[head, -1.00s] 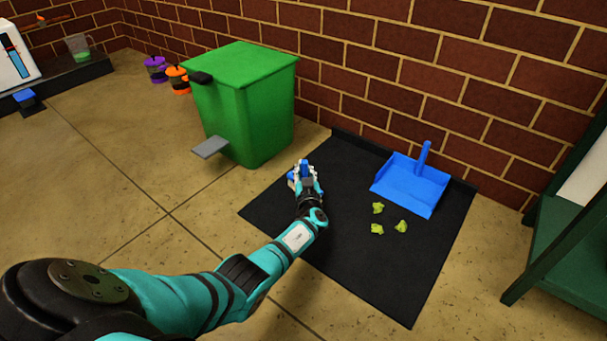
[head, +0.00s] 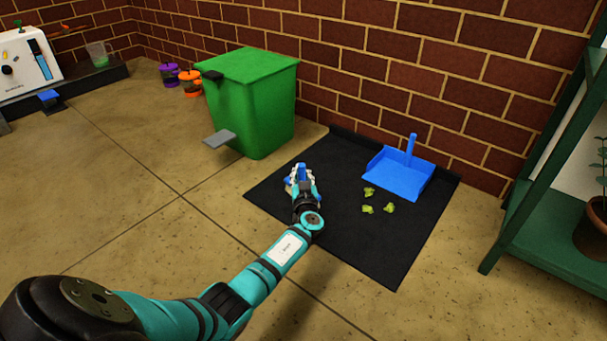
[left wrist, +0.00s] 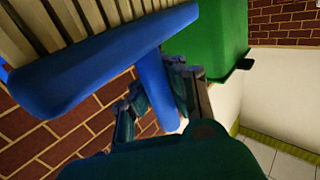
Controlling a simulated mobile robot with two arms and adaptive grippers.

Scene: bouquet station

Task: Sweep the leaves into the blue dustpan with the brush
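The blue dustpan (head: 398,178) lies on the black mat (head: 345,250) with its handle upright toward the brick wall. Three small green leaves (head: 378,204) lie on the mat in front of its open edge. My left gripper (head: 302,181) is over the mat's left part, apart from the leaves and to their left. In the left wrist view its fingers (left wrist: 162,97) are closed around the blue handle of the brush (left wrist: 85,68), whose pale bristles fill the upper left. In the head view the gripper mostly hides the brush. My right gripper is out of view.
A green bin (head: 250,110) with a grey pedal (head: 219,138) stands at the mat's back left. A green shelf (head: 555,235) with a potted plant (head: 595,230) is at the right. The mat in front of the leaves is clear.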

